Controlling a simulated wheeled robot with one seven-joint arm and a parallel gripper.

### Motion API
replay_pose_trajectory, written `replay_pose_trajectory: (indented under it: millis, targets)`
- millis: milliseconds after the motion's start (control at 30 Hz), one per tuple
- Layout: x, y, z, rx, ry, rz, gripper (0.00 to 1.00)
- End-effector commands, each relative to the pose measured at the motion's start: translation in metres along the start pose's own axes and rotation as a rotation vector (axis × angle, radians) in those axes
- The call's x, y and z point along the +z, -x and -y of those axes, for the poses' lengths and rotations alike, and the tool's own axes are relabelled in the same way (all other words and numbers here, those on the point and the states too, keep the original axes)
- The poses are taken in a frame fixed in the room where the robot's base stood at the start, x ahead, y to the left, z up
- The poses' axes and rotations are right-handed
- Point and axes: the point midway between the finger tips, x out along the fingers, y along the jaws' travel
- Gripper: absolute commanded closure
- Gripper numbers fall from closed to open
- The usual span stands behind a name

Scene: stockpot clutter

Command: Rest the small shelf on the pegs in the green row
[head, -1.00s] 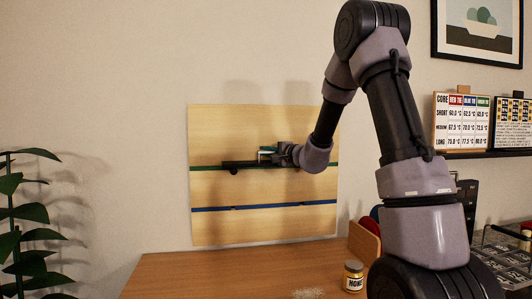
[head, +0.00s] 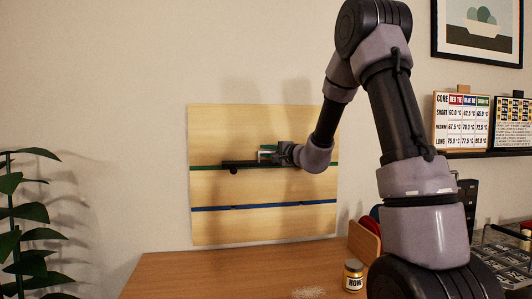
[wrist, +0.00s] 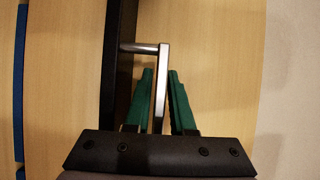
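The pale wooden board (head: 262,188) on the wall has a green row (head: 318,165) above a blue row (head: 265,207). The small dark shelf (head: 238,164) lies along the green row, looking level. A dark round thing (head: 233,172) shows just below its left part. In the wrist view the shelf (wrist: 117,70) has a metal handle (wrist: 163,75). My gripper (wrist: 161,72) has its green fingers on either side of the handle bar, with narrow gaps showing, so it looks open. In the head view my gripper (head: 268,153) is at the shelf. The pegs' contact with the shelf is hidden.
A wooden table (head: 220,275) stands below the board. A labelled jar (head: 353,276) and a wooden holder (head: 364,243) with coloured discs are at its right. A dark wire rack (head: 502,260) is far right. A plant (head: 20,225) stands at the left.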

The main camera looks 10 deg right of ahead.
Motion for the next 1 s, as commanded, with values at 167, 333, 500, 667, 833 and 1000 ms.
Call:
replay_pose_trajectory:
  millis: [167, 333, 500, 667, 833, 1000]
  targets:
    - [0.003, 0.005, 0.0, -0.001, 0.0, 0.0, 0.78]
    - [0.005, 0.009, 0.0, 0.001, 0.0, 0.0, 0.78]
    - [0.008, 0.014, 0.0, 0.0, 0.001, 0.0, 0.78]
    - [0.01, 0.018, 0.0, 0.001, 0.001, 0.0, 0.78]
    - [0.013, 0.022, 0.0, 0.0, 0.001, 0.0, 0.78]
    - [0.015, 0.027, 0.0, 0.0, 0.0, 0.0, 0.78]
